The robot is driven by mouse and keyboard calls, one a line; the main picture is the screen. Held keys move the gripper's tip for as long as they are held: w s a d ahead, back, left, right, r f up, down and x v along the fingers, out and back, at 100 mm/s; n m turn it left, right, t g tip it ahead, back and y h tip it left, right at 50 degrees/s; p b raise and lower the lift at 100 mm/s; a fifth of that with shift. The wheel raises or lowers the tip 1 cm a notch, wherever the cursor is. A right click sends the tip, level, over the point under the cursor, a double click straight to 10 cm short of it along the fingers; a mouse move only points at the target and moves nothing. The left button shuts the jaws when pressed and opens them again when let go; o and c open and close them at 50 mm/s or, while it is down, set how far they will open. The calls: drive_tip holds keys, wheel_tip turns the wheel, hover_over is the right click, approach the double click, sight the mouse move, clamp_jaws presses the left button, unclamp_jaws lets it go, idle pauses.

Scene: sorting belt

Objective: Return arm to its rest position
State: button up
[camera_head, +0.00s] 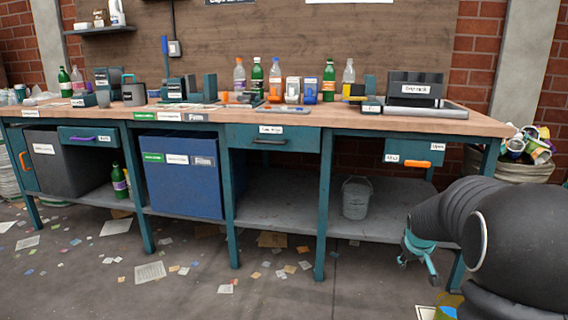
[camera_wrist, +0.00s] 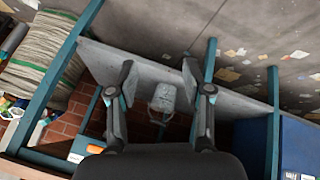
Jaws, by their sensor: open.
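My gripper (camera_head: 420,262) hangs at the end of my dark arm at the right of the head view, low in front of the bench's right part. In the wrist view my gripper (camera_wrist: 160,95) has its two fingers spread apart with nothing between them. A grey bucket (camera_wrist: 164,97) shows beyond the fingers, well apart from them. In the head view the bucket (camera_head: 356,198) stands on the lower shelf, to the left of my gripper.
The wooden bench (camera_head: 300,117) carries several bottles, small bins and a dark tray (camera_head: 415,90). A blue bin (camera_head: 185,172) and a dark grey bin (camera_head: 66,165) stand below. Papers litter the floor. A container of cans (camera_head: 526,150) stands at the right.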

drive_tip(key=s+a+r+y+p, duration=0.1)
drive_tip(key=s+a+r, duration=0.4)
drive_tip(key=s, duration=0.6)
drive_tip(key=s+a+r+m+y+p, duration=0.1)
drive_tip(key=s+a+r+p, duration=0.2)
drive_tip(key=s+a+r, duration=0.2)
drive_tip(key=s+a+r+p, duration=0.2)
drive_tip(key=s+a+r, duration=0.3)
drive_tip(key=s, duration=1.2)
drive_tip(key=shift+s+a+r+m+y+p, duration=0.2)
drive_tip(key=shift+a+m+y+p, duration=0.15)
drive_tip(key=shift+a, duration=1.8)
